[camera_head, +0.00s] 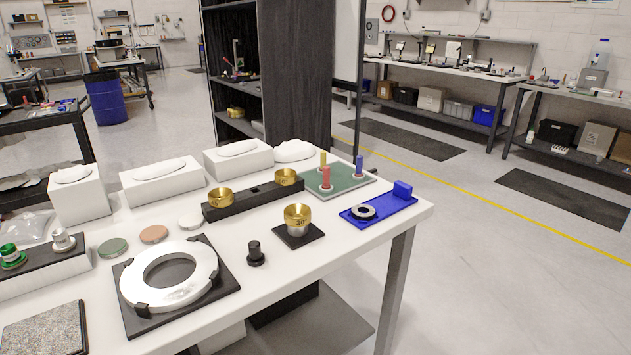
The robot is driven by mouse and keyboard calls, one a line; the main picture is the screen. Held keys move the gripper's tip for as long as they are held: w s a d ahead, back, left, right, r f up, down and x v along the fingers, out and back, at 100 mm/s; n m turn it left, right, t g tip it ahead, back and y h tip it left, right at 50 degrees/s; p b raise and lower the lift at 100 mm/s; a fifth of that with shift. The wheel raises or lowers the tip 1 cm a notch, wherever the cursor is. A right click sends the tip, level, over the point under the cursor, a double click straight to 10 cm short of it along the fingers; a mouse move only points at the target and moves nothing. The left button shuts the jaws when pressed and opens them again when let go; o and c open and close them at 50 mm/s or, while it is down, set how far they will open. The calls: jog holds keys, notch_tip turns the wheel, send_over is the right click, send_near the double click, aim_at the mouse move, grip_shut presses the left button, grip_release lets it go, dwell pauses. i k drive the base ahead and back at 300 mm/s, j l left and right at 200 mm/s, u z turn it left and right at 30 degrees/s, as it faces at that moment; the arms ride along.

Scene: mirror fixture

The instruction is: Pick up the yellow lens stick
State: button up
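The yellow lens stick (323,160) stands upright on a green board (340,188) at the far right part of the white table. A red stick (326,177) stands just in front of it and hides its lower part. A blue stick (358,165) stands to its right on the same board. My gripper is not in view, and nothing is seen touching the sticks.
The white table (290,268) also holds a black block with brass cups (252,200), a brass cup on a black pad (298,219), a blue tray (379,211) and a white ring fixture (169,276). A dark cabinet (296,80) stands behind. Floor at right is open.

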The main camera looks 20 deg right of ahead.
aim_at(322, 152)
jog(key=l, duration=0.45)
jog(key=i+l, duration=0.1)
jog(key=l, duration=0.4)
jog(key=i+l, duration=0.3)
jog(key=l, duration=0.15)
jog(key=i+l, duration=0.45)
jog(key=i, duration=0.85)
jog(key=j+u, duration=0.05)
